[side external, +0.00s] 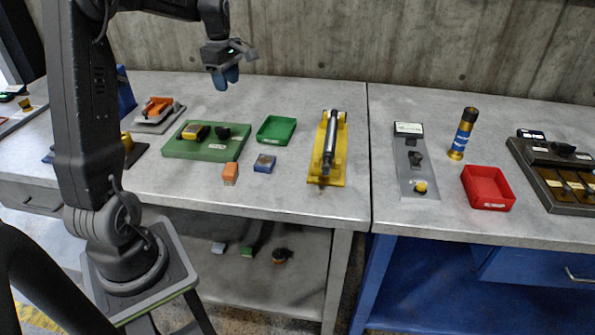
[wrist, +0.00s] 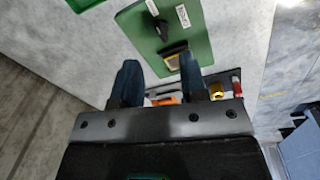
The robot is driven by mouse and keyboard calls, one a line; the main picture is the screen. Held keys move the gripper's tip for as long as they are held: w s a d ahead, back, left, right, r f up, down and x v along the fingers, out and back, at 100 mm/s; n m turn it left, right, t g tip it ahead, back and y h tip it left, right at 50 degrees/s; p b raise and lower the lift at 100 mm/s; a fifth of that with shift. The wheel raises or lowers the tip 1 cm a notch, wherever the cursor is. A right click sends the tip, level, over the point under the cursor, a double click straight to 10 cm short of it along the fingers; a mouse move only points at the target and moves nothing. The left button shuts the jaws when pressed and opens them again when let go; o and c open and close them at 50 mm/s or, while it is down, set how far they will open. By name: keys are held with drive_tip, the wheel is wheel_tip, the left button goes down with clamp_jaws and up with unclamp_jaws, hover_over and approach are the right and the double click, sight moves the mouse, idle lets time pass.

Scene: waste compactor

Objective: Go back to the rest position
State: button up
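My gripper (side external: 225,78) hangs in the air above the back of the left bench, with its blue fingers pointing down. It is clear of the objects on the bench. In the wrist view my gripper (wrist: 160,85) has its two dark blue fingers apart, with nothing held between them. Beyond the fingers, the wrist view shows part of the green board (wrist: 140,32). In the side view the same green board (side external: 180,150) lies on the bench below and left of my gripper, carrying a yellow-and-black part (side external: 195,132) and a black knob (side external: 223,132).
A green tray (side external: 277,129), orange block (side external: 231,173), blue block (side external: 264,163) and yellow fixture with a cylinder (side external: 328,150) occupy the left bench (side external: 290,200). The right bench bears a grey panel (side external: 405,180), upright canister (side external: 462,135) and red tray (side external: 487,187). A concrete wall (side external: 350,45) stands behind.

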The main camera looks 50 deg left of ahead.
drive_tip(key=s+d+r+m+t, duration=0.1)
drive_tip(key=s+d+r+m, duration=0.15)
drive_tip(key=d+m, duration=0.55)
drive_tip(key=s+d+r+m+t, duration=0.1)
drive_tip(key=d+r+m, duration=0.25)
drive_tip(key=d, duration=0.85)
drive_tip(key=s+d+f+m+t, duration=0.3)
drive_tip(key=s+d+m, duration=0.8)
drive_tip(key=m, duration=0.1)
drive_tip(key=shift+d+h, duration=0.3)
drive_tip(key=shift+d, duration=0.05)
